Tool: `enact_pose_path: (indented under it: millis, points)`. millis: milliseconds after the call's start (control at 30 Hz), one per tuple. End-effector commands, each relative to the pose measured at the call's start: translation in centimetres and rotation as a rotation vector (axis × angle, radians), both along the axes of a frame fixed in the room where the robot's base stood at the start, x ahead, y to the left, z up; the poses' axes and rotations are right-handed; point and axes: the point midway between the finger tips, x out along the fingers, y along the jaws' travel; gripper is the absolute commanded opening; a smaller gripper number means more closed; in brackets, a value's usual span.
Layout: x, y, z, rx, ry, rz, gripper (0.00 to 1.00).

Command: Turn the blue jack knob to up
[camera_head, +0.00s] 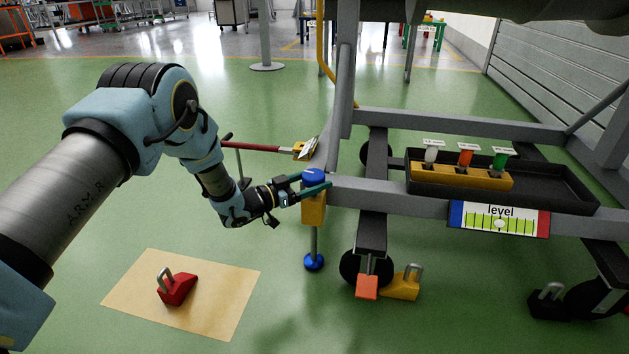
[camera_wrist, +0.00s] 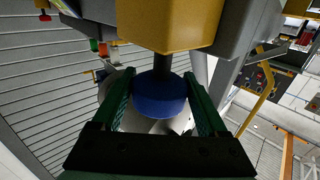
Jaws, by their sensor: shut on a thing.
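The blue jack knob (camera_head: 314,176) sits on top of the yellow jack block (camera_head: 313,210) at the left end of the cart frame. My gripper (camera_head: 316,186) reaches it from the left, with its green fingers on either side. In the wrist view the blue knob (camera_wrist: 160,99) lies between the two fingers of my gripper (camera_wrist: 160,86), which is shut on it. There the yellow block (camera_wrist: 168,22) appears above the knob, joined by a dark stem. The jack's blue foot (camera_head: 314,262) is at the floor. A level gauge (camera_head: 499,219) hangs on the frame, its pale bubble near the middle.
A red tow bar (camera_head: 255,147) with a yellow end lies behind my gripper. A black tray (camera_head: 560,195) holds a yellow rack with white, orange and green pieces. A red chock (camera_head: 177,288) sits on a tan mat (camera_head: 225,290). A yellow chock (camera_head: 403,285) stands by a caster.

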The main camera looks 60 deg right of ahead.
Motion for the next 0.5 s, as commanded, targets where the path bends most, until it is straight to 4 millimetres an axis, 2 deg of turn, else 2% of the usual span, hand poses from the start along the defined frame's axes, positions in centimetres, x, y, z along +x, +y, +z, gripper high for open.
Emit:
enact_pose_path:
  millis: [33,133,500]
  points:
    - [0.00,0.04,-0.04,0.000,0.000,0.000,0.30]
    - [0.00,0.04,-0.05,0.000,0.000,0.000,0.20]
    - [-0.01,0.11,0.14,0.002,0.002,0.073,0.20]
